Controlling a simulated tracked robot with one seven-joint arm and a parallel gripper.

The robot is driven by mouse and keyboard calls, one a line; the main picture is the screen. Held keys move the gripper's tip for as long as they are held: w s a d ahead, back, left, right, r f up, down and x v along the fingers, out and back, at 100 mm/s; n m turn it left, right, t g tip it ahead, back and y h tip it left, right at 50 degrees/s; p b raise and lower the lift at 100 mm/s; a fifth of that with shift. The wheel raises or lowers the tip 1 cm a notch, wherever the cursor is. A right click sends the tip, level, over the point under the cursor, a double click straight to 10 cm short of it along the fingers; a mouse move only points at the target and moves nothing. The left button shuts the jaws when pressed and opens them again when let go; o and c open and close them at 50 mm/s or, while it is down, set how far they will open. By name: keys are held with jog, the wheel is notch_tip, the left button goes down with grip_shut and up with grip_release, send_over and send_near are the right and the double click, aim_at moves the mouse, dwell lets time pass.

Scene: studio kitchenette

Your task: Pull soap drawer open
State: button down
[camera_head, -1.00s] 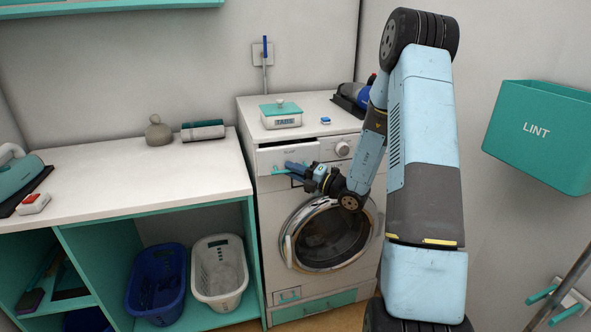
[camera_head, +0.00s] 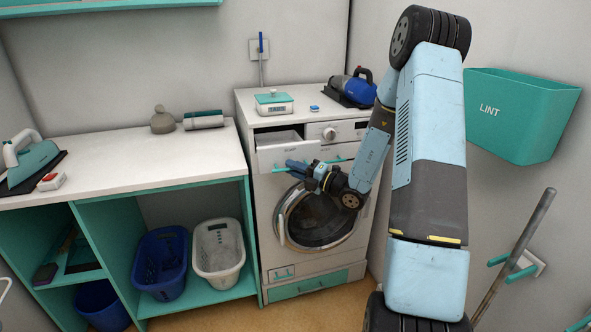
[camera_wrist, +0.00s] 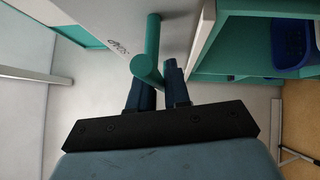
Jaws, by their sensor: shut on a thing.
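The soap drawer (camera_head: 287,150) is at the top left of the white washing machine (camera_head: 262,200). It stands out from the machine's front, and its inside shows from above. My gripper (camera_head: 300,167) is at the drawer's front, shut on its teal handle. In the wrist view, the teal handle bar (camera_wrist: 151,45) passes between the two dark blue fingers of my gripper (camera_wrist: 157,78). The drawer's white front (camera_wrist: 95,28) with dark lettering lies beyond it. Part of the handle is hidden behind the fingers in the head view.
The round washer door (camera_head: 315,215) is below my gripper. A teal-topped scale (camera_head: 274,103) and a blue vacuum (camera_head: 353,89) stand on the machine. The white counter (camera_head: 120,165) is at left, with baskets (camera_head: 160,262) under it. A lint bin (camera_head: 520,115) hangs at right.

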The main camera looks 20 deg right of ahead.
jog(key=shift+s+a+f, duration=0.15)
jog(key=shift+f, duration=0.1)
jog(key=c, duration=1.4)
grip_release()
jog(key=shift+o, duration=1)
jog(key=shift+r, duration=0.1)
jog(key=v, duration=1.3)
jog(key=shift+d, duration=0.45)
jog(key=shift+s+a, duration=0.1)
